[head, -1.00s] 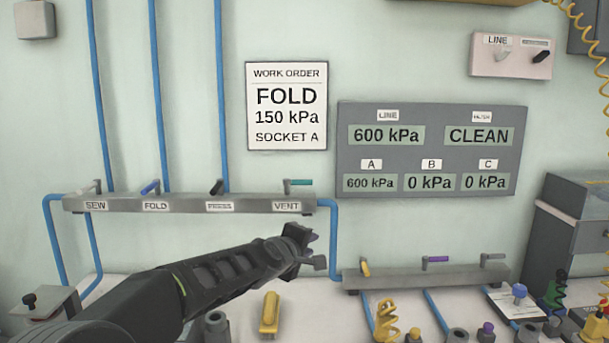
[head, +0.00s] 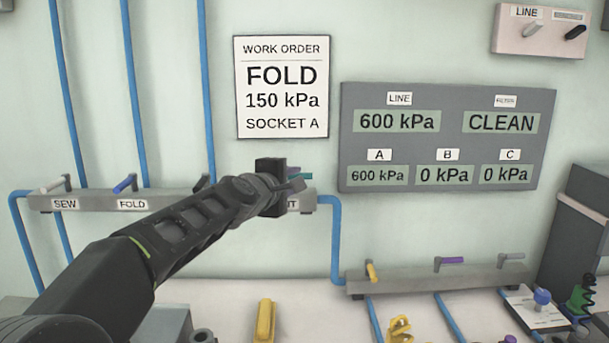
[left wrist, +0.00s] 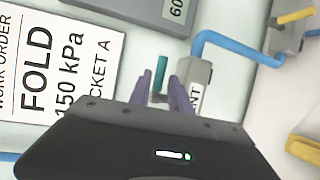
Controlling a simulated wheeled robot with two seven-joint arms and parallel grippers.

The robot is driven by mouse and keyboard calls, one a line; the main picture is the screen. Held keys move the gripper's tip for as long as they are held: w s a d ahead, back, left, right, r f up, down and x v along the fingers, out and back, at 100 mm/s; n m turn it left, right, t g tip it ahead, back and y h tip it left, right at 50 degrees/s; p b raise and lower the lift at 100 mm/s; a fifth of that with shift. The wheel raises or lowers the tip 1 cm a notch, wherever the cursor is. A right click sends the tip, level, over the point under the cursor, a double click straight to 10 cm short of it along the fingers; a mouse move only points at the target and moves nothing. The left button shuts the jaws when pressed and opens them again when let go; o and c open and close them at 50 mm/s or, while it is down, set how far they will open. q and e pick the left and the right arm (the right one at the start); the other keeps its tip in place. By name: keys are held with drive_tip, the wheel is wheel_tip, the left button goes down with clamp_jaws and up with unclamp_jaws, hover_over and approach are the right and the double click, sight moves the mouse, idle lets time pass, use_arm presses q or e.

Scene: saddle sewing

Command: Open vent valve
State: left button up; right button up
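The vent valve's teal lever (head: 307,176) is at the right end of the upper manifold, mostly hidden behind my left gripper (head: 296,183) in the head view. In the left wrist view, the teal lever (left wrist: 161,73) stands between and just beyond the two purple-grey fingertips of my left gripper (left wrist: 161,82). The fingers are apart, with gaps visible beside the lever, so they do not look closed on it. The VENT label (left wrist: 194,99) is partly hidden by the right-hand finger. My right gripper is not in view.
The upper manifold (head: 92,201) also carries a grey SEW lever (head: 55,184) and a blue FOLD lever (head: 125,183). A lower manifold (head: 420,281) has yellow, purple and grey levers. The wall panel (head: 450,150) reads LINE 600 kPa, A 600 kPa, B and C 0 kPa.

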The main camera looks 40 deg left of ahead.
use_arm(q)
drive_tip(key=p+x, duration=0.1)
drive_tip(key=x, duration=0.6)
drive_tip(key=shift+w, duration=0.25)
drive_tip(key=shift+a+f, duration=0.1)
drive_tip(key=shift+c, duration=0.2)
clamp_jaws()
drive_tip(key=shift+f, duration=0.1)
idle(0.8)
